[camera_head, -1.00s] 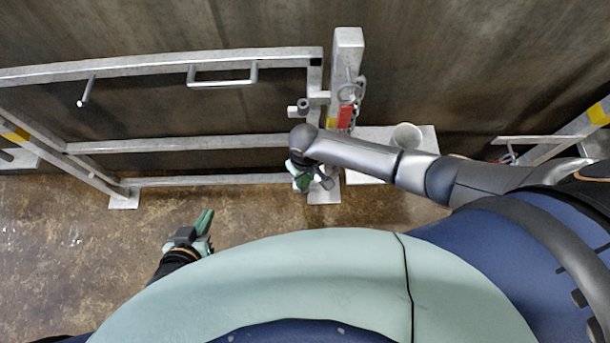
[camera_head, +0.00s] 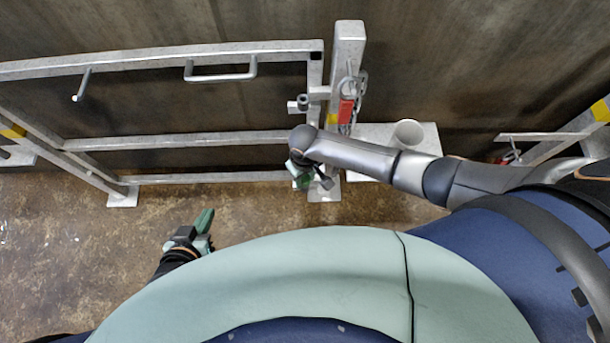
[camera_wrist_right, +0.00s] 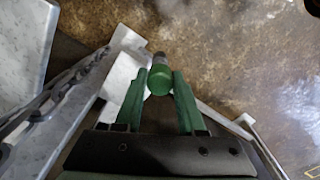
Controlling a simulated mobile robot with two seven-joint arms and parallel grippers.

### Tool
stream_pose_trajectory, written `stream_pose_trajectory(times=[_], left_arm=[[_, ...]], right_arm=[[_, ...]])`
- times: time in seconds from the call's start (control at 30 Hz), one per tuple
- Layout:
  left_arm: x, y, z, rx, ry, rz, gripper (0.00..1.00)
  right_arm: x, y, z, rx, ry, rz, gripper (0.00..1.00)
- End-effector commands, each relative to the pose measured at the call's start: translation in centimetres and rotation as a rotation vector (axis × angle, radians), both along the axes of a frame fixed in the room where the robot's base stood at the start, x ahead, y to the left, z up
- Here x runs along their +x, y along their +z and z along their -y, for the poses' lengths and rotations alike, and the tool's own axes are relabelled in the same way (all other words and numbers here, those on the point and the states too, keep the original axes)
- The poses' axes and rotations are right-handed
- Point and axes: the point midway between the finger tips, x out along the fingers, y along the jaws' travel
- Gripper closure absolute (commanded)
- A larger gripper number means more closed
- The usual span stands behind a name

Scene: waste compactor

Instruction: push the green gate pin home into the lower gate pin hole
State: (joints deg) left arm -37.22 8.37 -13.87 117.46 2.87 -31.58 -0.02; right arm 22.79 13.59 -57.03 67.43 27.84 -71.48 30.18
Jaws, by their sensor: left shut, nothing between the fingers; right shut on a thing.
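The green gate pin (camera_wrist_right: 159,80) shows its round green head between the fingertips of my right gripper (camera_wrist_right: 160,84) in the right wrist view. The gripper is shut on it. A grey part shows beyond the head, pointing away from the camera. In the head view my right gripper (camera_head: 303,178) is low beside the gate post (camera_head: 347,60), near the end of the gate (camera_head: 180,140). The lower gate pin hole is not visible, so I cannot tell how deep the pin sits. My left gripper (camera_head: 203,222) is shut and empty, away from the gate.
A chain with a red tag (camera_head: 346,112) hangs on the post. A grey cup-like cylinder (camera_head: 408,132) stands on a pale plate right of it. A handle (camera_head: 220,77) sticks out from the gate. The floor (camera_head: 80,230) left of my left gripper is clear.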

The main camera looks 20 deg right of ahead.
Motion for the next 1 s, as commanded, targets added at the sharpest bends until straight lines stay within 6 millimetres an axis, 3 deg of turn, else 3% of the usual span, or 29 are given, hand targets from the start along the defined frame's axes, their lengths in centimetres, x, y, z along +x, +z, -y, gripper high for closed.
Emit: stream_pose_trajectory(times=[1.0], left_arm=[[0.1, -1.0, 0.0, -0.002, 0.000, 0.006, 1.00]], right_arm=[[0.0, -2.0, 0.0, -0.001, -0.001, 0.000, 1.00]])
